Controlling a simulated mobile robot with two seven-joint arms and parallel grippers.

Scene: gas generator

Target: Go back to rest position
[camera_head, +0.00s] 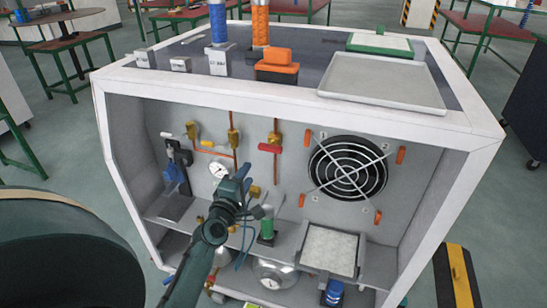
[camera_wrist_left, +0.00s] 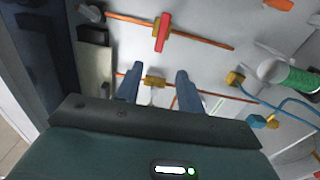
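My left gripper (camera_head: 246,177) reaches into the open front of the white gas generator cabinet (camera_head: 290,104), in front of its back panel. In the left wrist view its two blue fingers (camera_wrist_left: 158,80) stand apart with nothing held between them. A brass fitting (camera_wrist_left: 155,82) on a copper pipe shows in the gap, beyond the fingers; I cannot tell how far. A red-handled valve (camera_wrist_left: 162,32) is above them in that view. My right gripper is not in view.
A round fan (camera_head: 347,168) and a gauge (camera_head: 219,170) are on the back panel. A shelf holds a green cylinder (camera_head: 267,226) and a filter tray (camera_head: 329,250). A grey tray (camera_head: 384,82) lies on top. Floor left of the cabinet (camera_head: 62,160) is clear.

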